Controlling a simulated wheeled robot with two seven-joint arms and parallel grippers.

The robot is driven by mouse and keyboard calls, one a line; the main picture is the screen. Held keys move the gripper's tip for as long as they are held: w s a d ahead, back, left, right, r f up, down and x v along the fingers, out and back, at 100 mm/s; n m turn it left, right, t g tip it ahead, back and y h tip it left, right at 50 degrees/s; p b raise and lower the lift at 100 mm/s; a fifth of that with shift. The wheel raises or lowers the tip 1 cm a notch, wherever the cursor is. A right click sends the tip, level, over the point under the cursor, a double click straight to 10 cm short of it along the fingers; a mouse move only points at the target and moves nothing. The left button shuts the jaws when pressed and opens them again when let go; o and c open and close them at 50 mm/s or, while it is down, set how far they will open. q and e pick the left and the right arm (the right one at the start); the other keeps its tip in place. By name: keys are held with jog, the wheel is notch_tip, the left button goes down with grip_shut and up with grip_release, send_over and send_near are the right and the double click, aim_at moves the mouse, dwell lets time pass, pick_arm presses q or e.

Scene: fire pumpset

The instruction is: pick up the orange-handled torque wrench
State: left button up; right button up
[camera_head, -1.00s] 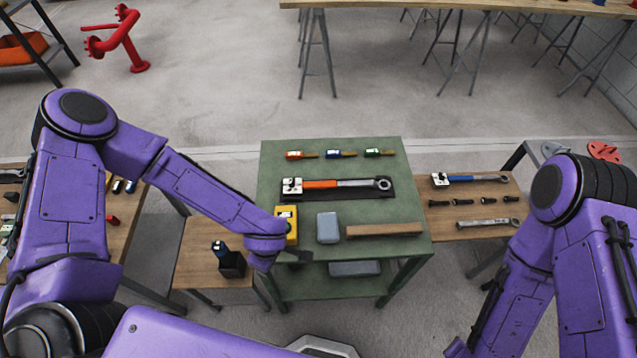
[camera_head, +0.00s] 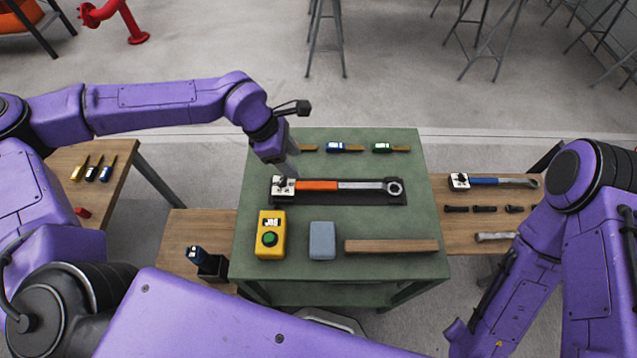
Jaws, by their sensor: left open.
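The orange-handled torque wrench (camera_head: 318,185) lies flat on a dark mat (camera_head: 350,199) on the green table. Its white square head is at the left, the orange grip beside it, then a silver shaft ending in a ring at the right. My left gripper (camera_head: 287,170) points down over the head end, left of the orange grip. Its fingers are small and partly hidden by the wrist; it is open and holds nothing. I cannot tell whether it touches the head. My right arm shows at the right, but its gripper is outside the picture.
On the green table (camera_head: 270,288), a yellow box (camera_head: 271,236) with a green button, a grey block (camera_head: 322,240) and a wooden bar (camera_head: 391,246) lie nearer me. Small tools lie behind the mat. A blue-handled wrench (camera_head: 492,181) lies on the right wooden table.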

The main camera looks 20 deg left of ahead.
aim_at(313, 184)
pick_arm(q)
jog(key=p+x, duration=0.2)
jog(key=x, duration=0.9)
jog(key=shift+d, duration=0.15)
jog(key=shift+d+f, duration=0.1)
jog(key=shift+f, duration=0.15)
grip_shut()
pick_arm(e)
jog(key=shift+w+r, duration=0.3)
jog(key=shift+r, duration=0.35)
